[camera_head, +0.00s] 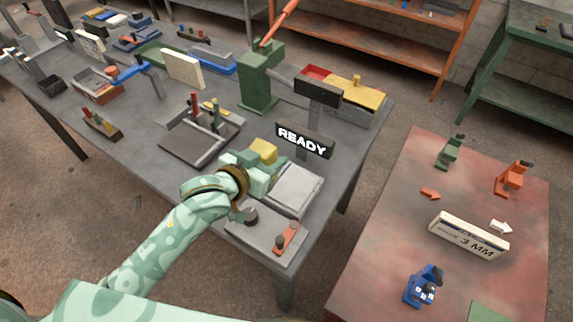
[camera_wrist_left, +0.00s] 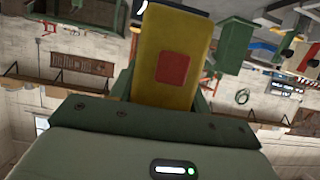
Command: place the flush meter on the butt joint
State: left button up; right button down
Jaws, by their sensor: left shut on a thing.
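My left gripper (camera_head: 252,166) is above the grey bench, next to the READY sign. It is shut on a yellow block, which I take to be the flush meter (camera_head: 264,149). In the left wrist view the flush meter (camera_wrist_left: 172,58) is a yellow body with a red square, standing up from the gripper. A pale grey flat piece (camera_head: 298,188) lies just right of the gripper. A darker grey plate (camera_head: 188,146) with a seam and upright clamps lies further left. I cannot tell for certain which is the butt joint. My right gripper is not in view.
The black READY sign (camera_head: 304,141) stands close behind the gripper. A green press (camera_head: 257,85) with an orange lever rises behind. A plate with a black knob and an orange lever (camera_head: 287,236) sits at the front corner. A red table (camera_head: 385,245) stands to the right.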

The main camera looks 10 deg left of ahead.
pick_arm(q)
jog(key=w+f+b, duration=0.1)
jog(key=w+f, duration=0.2)
jog(key=w+d+f+b, duration=0.1)
jog(key=w+f, duration=0.1)
jog(key=f, duration=0.2)
jog(key=w+f+b, duration=0.2)
jog(key=w+f, duration=0.1)
jog(key=shift+w+d+f, duration=0.3)
jog(key=shift+d+f, duration=0.05)
jog(key=shift+f, duration=0.05)
jog(key=shift+r, duration=0.1)
jog(key=o, duration=0.8)
jog(key=shift+o, duration=1.3)
